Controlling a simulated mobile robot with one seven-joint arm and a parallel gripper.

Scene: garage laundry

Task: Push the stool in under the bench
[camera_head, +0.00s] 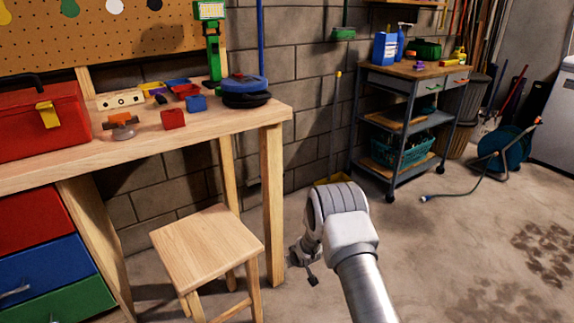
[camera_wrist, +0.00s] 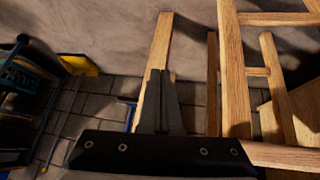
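The wooden stool (camera_head: 207,245) stands upright on the floor, between the drawer unit and the bench's front right leg. Its square seat is lower than the bench top (camera_head: 150,143) and shows in front of the bench's front edge; how far it reaches under is hard to tell. My gripper (camera_head: 309,273) is low, right of the stool and the bench leg (camera_head: 273,200), partly hidden by my arm. In the wrist view my gripper's fingers (camera_wrist: 160,100) are together with nothing visible between them. The stool's legs (camera_wrist: 235,75) show to their right, apart from them.
A drawer unit (camera_head: 45,250) stands left of the stool. A red toolbox (camera_head: 40,120) and small items sit on the bench. A wheeled cart (camera_head: 410,115) stands by the block wall at the back right. Open concrete floor lies to the right.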

